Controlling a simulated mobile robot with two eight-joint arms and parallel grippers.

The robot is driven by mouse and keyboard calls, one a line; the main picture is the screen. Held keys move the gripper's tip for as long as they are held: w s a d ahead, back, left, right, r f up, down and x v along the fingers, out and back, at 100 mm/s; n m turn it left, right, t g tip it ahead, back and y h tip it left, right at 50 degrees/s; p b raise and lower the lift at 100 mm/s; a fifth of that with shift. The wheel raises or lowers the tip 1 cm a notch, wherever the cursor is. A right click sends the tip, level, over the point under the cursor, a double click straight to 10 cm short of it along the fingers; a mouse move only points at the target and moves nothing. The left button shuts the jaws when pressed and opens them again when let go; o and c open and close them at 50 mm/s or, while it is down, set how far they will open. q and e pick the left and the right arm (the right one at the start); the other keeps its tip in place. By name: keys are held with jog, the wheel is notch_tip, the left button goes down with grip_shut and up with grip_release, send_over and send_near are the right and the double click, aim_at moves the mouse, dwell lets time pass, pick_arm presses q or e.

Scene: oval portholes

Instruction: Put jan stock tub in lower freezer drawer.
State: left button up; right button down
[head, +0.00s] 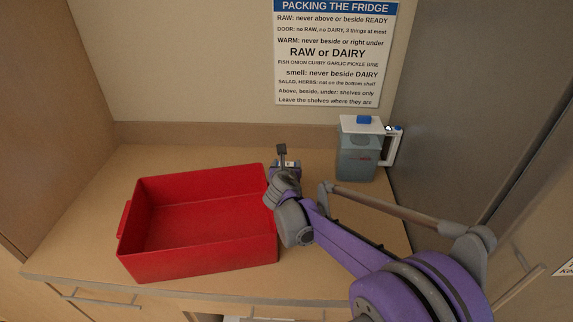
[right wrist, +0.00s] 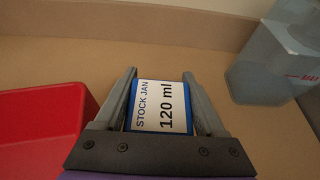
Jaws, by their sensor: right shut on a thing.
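The jan stock tub (right wrist: 160,107) is a small blue tub with a white label reading "STOCK JAN 120 ml". It sits between the fingers of my right gripper (right wrist: 160,100), which is shut on it. In the head view the right gripper (head: 287,163) is over the counter, just right of the red bin, and the tub (head: 292,164) is mostly hidden behind it. I cannot tell whether the tub touches the counter. My left gripper is not in view. The lower freezer drawer is not identifiable in these views.
An empty red bin (head: 200,262) stands on the wooden counter (head: 90,205). A clear jug (head: 357,160) with a white lid stands at the back right, beside a tall grey panel (head: 455,90). A packing-rules sign (head: 333,55) hangs on the wall.

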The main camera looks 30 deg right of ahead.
jog(key=shift+f, duration=0.2)
grip_release()
jog(key=shift+r, duration=0.15)
